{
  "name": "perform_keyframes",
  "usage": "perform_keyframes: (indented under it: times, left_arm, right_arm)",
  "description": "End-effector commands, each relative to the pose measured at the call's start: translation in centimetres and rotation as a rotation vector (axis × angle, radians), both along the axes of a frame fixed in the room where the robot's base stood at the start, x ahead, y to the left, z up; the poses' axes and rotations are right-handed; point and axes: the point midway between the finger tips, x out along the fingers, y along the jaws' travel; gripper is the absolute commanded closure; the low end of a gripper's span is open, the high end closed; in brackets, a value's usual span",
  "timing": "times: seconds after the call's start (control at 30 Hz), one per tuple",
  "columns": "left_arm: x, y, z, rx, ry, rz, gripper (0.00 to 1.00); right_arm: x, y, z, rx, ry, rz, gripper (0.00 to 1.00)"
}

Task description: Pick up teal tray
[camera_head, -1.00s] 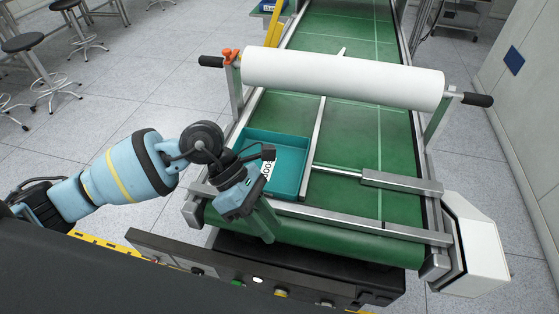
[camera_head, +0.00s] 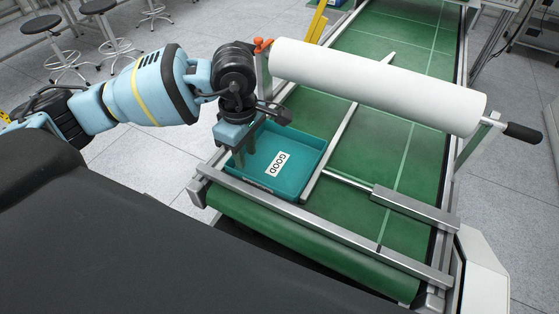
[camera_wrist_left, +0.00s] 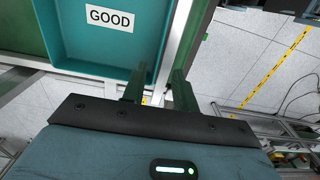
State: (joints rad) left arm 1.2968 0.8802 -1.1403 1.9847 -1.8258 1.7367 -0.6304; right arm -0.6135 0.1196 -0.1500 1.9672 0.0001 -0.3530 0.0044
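The teal tray (camera_head: 298,183) lies on the green conveyor at its near left end, with a white GOOD label inside. It also shows at the upper left of the left wrist view (camera_wrist_left: 75,55). My left gripper (camera_head: 236,157) is above the tray's left side, pointing down. In the left wrist view its two green fingers (camera_wrist_left: 158,78) are spread apart near the tray's corner and side wall, with a gap between them. I cannot tell whether either finger touches the wall. My right gripper is in neither view.
A white roller (camera_head: 375,85) spans the green conveyor (camera_head: 370,155) beyond the tray. A metal divider rail (camera_head: 345,130) runs along the tray's right side, and a metal frame bar (camera_head: 320,227) crosses its near side. Stools (camera_head: 75,60) stand far left.

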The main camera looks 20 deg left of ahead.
Motion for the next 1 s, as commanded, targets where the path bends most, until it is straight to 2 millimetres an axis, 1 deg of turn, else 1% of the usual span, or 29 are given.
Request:
perform_keyframes:
  times: [0.2, 0.37, 0.47, 0.63, 0.7, 0.8, 1.0]
  left_arm:
    - [-0.1, -0.1, -2.1, -0.002, 0.002, -0.001, 0.71]
    - [0.0, -0.1, -2.5, -0.002, 0.001, -0.001, 0.71]
    - [-0.1, -0.2, -3.2, -0.001, 0.003, 0.000, 0.71]
    - [-0.1, -0.6, -5.5, -0.001, 0.001, 0.000, 0.71]
    - [-0.1, -0.5, -6.4, -0.003, 0.002, 0.000, 0.71]
    - [-0.1, -0.5, -7.3, -0.002, 0.002, 0.000, 0.71]
    - [-0.1, -0.5, -7.6, -0.003, 0.000, 0.000, 0.71]
  right_arm:
    - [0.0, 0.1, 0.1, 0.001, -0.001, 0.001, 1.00]
    - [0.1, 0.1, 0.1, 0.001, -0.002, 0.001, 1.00]
    - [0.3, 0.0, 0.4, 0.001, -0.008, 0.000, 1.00]
    - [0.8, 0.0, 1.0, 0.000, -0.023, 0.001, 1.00]
    - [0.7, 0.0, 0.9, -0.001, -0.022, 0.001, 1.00]
    - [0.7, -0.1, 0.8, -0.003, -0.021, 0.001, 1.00]
    - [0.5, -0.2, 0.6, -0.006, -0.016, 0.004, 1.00]
